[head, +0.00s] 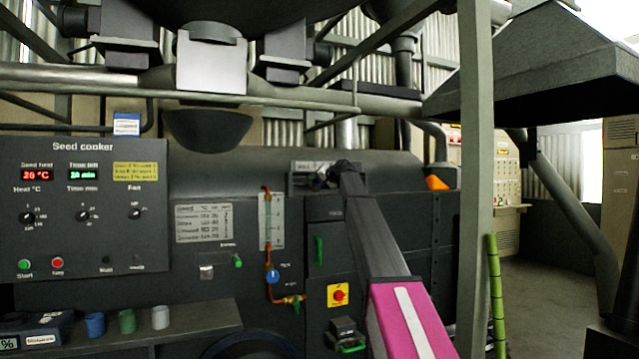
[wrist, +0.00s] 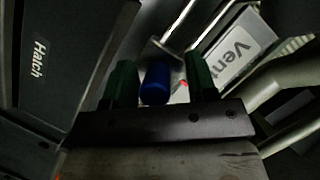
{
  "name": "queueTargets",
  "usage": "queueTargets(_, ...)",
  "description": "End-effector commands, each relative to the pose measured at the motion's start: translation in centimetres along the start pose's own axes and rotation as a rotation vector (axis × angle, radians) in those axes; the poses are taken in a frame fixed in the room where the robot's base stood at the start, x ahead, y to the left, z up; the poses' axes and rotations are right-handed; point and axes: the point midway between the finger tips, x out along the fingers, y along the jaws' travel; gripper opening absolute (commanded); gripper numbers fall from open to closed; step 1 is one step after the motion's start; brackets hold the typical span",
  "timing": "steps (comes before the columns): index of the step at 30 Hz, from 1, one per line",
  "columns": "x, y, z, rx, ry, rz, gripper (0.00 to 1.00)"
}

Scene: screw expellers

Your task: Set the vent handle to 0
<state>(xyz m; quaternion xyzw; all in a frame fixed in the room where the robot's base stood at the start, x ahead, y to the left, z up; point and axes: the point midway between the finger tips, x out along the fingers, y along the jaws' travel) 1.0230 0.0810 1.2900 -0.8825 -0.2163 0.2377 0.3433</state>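The vent handle (wrist: 156,84) shows as a blue grip in the wrist view, between the two green fingers of my gripper (wrist: 159,66). The fingers are apart. The left finger is close beside the blue grip, and a gap shows on the right. I cannot tell whether either finger touches it. A white label reading "Vent" (wrist: 238,55) is to the right, with a small red mark near the handle's right side. The scale's numbers are not readable. In the head view my gripper (head: 343,170) is dark against the machine and hides the handle.
A panel marked "Hatch" (wrist: 38,62) stands at left in the wrist view. In the head view, the Seed cooker panel (head: 85,205) is left, a valve pipe (head: 268,245) left of my arm, and a grey post (head: 474,180) right of it. Floor is free at the far right.

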Motion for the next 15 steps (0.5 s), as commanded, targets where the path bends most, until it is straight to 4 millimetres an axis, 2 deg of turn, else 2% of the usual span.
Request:
queueTargets(8, -0.2, 0.1, -0.1, -0.001, 0.002, 0.001, 0.52)
queueTargets(15, -2.6, 0.1, 0.0, -0.002, 0.003, 0.002, 0.52)
